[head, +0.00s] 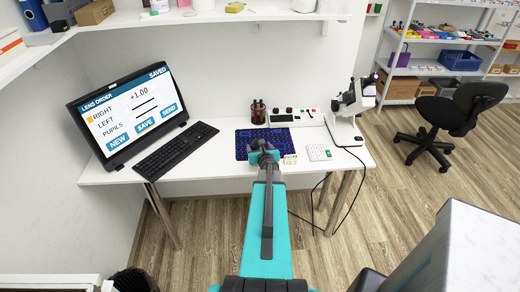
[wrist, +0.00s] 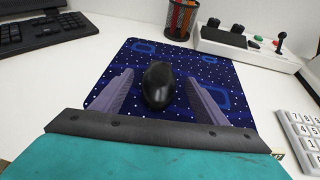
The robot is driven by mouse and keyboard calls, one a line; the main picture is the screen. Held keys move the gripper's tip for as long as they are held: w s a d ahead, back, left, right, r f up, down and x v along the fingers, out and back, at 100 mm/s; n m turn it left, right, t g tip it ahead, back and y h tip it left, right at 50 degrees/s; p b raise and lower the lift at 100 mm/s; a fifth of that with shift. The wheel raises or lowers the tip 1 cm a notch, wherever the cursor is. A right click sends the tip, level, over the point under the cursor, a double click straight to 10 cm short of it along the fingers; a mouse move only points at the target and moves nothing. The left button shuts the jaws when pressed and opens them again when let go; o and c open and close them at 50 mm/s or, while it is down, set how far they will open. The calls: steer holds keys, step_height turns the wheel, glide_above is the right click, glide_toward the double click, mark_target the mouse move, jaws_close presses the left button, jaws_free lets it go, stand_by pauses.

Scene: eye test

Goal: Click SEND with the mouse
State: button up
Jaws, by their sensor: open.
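The monitor (head: 125,112) stands at the left of the desk in the head view. Its screen reads LENS ORDER, SAVED and +1.00, with RIGHT, LEFT and PUPILS, and an orange mark beside RIGHT. Below are NEW, SAVE and the SEND button (head: 169,110). I cannot make out a pointer. The black mouse (wrist: 158,85) lies on the dark blue patterned mat (wrist: 215,75) in the wrist view. My gripper (wrist: 160,74) is open, one finger on each side of the mouse, with gaps showing. In the head view my gripper (head: 263,150) is over the mat and the mouse is hidden.
A black keyboard (head: 176,150) lies left of the mat. Behind are a pen cup (head: 258,113) and a control box (head: 293,117). A white calculator (head: 319,152) and a microscope (head: 347,115) stand to the right. Bare desk lies between keyboard and mat.

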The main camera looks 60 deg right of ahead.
steer(key=shift+x, duration=1.35)
steer(key=c, duration=1.2)
steer(key=shift+o, duration=0.2)
steer(key=shift+s+d, duration=0.1)
steer(key=shift+s+d+p, duration=0.65)
steer(key=shift+s+d, duration=0.8)
steer(key=shift+s, duration=0.2)
steer(key=o, duration=1.2)
steer(key=shift+c, duration=0.2)
